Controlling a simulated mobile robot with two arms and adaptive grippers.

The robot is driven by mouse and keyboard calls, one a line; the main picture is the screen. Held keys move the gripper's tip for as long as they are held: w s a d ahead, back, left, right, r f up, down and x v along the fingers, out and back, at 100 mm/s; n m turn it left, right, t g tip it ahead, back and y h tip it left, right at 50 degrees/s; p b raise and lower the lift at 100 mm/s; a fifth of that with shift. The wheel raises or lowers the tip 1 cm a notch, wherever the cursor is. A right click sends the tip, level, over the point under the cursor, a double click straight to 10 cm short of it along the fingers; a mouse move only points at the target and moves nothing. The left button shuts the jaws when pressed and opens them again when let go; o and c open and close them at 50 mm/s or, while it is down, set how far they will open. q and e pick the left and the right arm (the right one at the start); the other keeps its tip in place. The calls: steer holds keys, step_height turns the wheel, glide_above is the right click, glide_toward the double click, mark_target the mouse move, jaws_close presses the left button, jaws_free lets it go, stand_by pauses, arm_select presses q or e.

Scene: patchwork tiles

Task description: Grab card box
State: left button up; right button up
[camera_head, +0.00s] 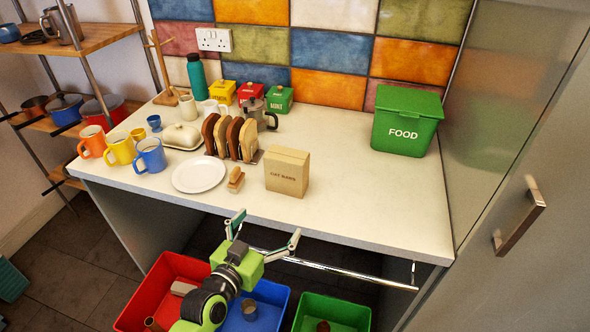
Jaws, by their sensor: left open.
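The card box (287,173) is a tan cardboard carton with dark print on its front. It stands upright near the front edge of the white counter (345,205), right of the toast rack. My left gripper (265,230) is open and empty, with its two fingers spread wide. It is in front of the counter's front edge, below the box in the picture and apart from it. My right gripper does not show.
Left of the box are a small brush (235,180), a white plate (199,175) and a toast rack (232,138). A green food bin (405,120) stands at the back right. A metal rail (335,270) runs below the counter edge. The counter right of the box is clear.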

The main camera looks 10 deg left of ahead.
arm_select(q)
steer(key=t, duration=0.2)
glide_toward(283, 176)
steer(key=shift+n+y, duration=0.3)
steer(key=shift+n, duration=0.1)
steer(key=w, duration=0.3)
steer(key=w+d+p, duration=0.1)
steer(key=w, duration=0.3)
steer(key=shift+w+d+r, duration=0.1)
steer(key=shift+w+d, duration=0.1)
steer(key=shift+w, duration=0.05)
steer(key=w+p, duration=0.1)
steer(key=w, duration=0.4)
steer(key=shift+d+p, duration=0.15)
steer(key=shift+p, duration=0.2)
steer(key=shift+w, duration=0.25)
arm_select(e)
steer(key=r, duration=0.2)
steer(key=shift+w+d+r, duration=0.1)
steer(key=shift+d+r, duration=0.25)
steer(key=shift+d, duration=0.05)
arm_select(q)
steer(key=shift+s, duration=0.1)
steer(key=c, duration=0.9)
